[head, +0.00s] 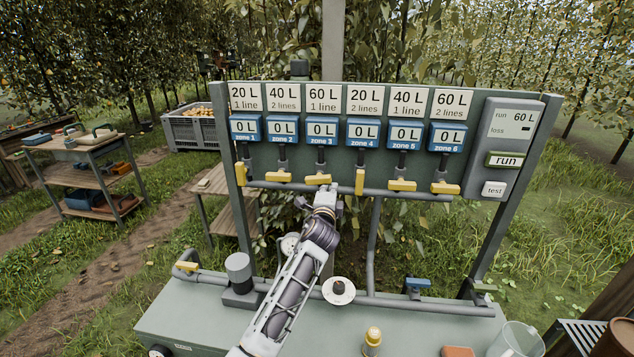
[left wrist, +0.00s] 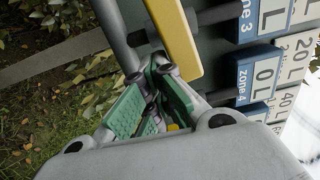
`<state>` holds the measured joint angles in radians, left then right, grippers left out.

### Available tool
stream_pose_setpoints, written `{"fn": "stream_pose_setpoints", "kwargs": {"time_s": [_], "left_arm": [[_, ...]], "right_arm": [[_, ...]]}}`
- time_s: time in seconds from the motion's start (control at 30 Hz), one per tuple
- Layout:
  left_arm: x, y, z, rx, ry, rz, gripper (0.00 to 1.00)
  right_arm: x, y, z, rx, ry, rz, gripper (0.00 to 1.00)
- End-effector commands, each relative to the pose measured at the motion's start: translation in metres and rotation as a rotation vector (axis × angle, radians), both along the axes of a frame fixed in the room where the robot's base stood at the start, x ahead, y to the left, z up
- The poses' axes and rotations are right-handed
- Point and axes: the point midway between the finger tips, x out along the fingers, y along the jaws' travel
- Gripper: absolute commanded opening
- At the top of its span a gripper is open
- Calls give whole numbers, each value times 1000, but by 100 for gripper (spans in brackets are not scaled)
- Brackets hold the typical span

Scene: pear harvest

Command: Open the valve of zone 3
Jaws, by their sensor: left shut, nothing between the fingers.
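The zone 3 valve has a yellow handle (head: 318,179) that lies crosswise under the blue "zone 3" label (head: 322,131), which reads 0 L. My left gripper (head: 325,193) is shut and empty just below this handle, close to its right part. In the left wrist view a yellow handle (left wrist: 176,38), which looks like the zone 3 one, lies just beyond the green-padded fingertips (left wrist: 158,82). I cannot tell whether they touch it. My right gripper is not in view.
A grey pipe (head: 280,186) runs along the handles. The panel at right (head: 508,145) has run and test buttons. Below stands a green bench (head: 200,310) with a gauge, a blue-handled valve (head: 418,283) and a yellow-topped fitting (head: 373,337). Shelves (head: 85,165) stand at left.

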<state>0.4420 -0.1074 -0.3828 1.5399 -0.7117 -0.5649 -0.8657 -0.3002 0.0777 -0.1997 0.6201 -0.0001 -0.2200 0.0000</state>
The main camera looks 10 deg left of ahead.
Motion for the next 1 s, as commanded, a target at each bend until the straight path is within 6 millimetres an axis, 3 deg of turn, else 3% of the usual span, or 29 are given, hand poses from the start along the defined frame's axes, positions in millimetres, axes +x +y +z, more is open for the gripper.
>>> {"fn": "stream_pose_setpoints", "kwargs": {"time_s": [1.0], "left_arm": [[0, -8, 23, 0, -6, -2, 0]], "right_arm": [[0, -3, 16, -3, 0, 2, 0]]}}
